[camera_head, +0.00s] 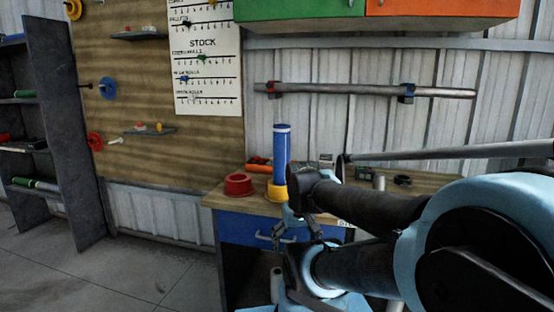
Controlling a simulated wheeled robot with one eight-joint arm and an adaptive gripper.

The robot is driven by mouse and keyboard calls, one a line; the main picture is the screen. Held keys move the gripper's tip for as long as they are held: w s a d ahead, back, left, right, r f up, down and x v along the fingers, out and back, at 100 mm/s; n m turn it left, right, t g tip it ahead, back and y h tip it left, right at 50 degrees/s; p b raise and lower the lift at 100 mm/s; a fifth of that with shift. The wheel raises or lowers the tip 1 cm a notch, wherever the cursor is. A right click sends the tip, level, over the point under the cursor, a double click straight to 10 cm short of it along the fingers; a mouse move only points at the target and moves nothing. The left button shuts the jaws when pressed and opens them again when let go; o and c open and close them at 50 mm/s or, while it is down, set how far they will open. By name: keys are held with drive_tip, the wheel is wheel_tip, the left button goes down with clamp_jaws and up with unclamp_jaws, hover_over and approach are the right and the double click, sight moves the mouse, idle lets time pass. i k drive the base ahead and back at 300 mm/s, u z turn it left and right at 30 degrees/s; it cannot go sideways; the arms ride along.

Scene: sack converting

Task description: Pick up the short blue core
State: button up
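A blue core (282,144) with a white band near its top stands upright at the back of the workbench. A yellow ring (277,192) is at its foot; I cannot tell whether the core sits in it or behind it. No other blue core shows clearly, so I cannot judge whether this is the short one. My gripper (284,235) seems to be in front of the bench's front edge, below and nearer than the core, apart from it. Its fingers are small and partly covered by my arm, so their opening is unclear.
A red ring (239,184) lies left of the core on the workbench (222,200). An orange tray (258,165) is behind. A grey bar (360,90) runs along the wall. Green and orange cabinets (305,8) hang above. Shelves (62,120) stand left; the floor between is clear.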

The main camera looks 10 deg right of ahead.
sight(282, 133)
drive_tip(key=i, duration=0.2)
drive_tip(key=z, duration=0.05)
drive_tip(key=k, duration=0.5)
drive_tip(key=z, duration=1.65)
drive_tip(key=k, duration=1.2)
drive_tip(key=u, duration=0.4)
drive_tip(key=i, duration=1)
